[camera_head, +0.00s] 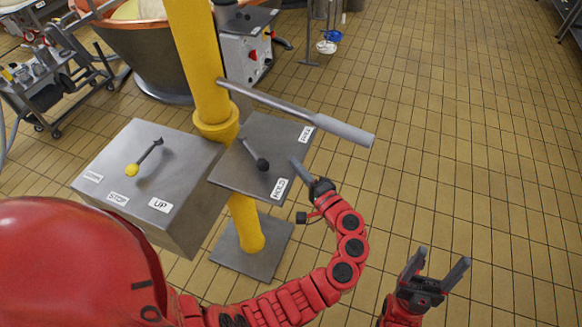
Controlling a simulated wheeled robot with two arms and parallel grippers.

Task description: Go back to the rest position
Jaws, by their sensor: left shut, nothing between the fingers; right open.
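My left gripper (296,164) is shut and empty. It is just right of the grey control plate (290,135), near its "HOLD" label; I cannot tell whether it touches the plate. My red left arm (350,245) curves up to it from the bottom. My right gripper (444,258) is open and empty at the lower right, above bare floor, with its fingers pointing up the picture. The small black-knobbed lever (254,154) on the plate stands left of my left gripper, apart from it.
A yellow column (200,60) carries the plate and a long grey-handled bar (345,130). A grey box (180,180) with a yellow-knobbed lever (132,169) is at left. A copper vat (140,45) and a wheeled cart (45,75) stand behind. Tiled floor on the right is clear.

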